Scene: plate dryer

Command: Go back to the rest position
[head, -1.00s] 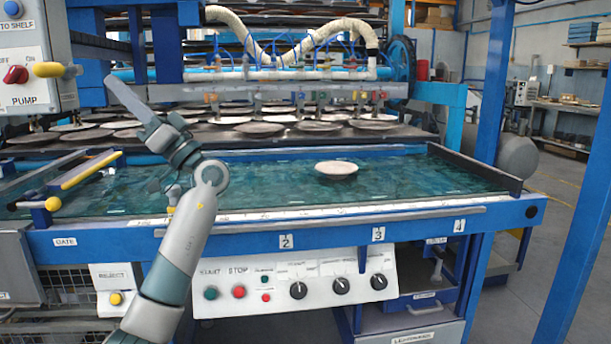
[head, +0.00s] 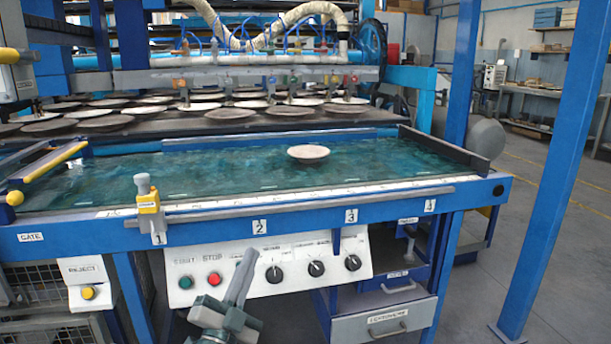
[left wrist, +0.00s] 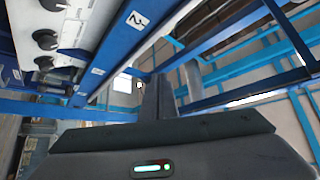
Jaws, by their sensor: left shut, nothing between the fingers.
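My left gripper (head: 240,277) is low in front of the blue machine frame, before the white control panel (head: 222,265) with its knobs and buttons. Its grey fingers are together, point up and hold nothing. In the left wrist view the shut fingers (left wrist: 157,97) show dark at the middle, with the panel's knobs at upper left. My right gripper is not in view.
A plate (head: 308,153) lies on the green wet belt (head: 240,172). Several plates sit on the dark rack behind. A yellow clamp (head: 149,210) stands on the front rail at label 1. A blue post (head: 548,170) rises at right. Grey floor is free at right.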

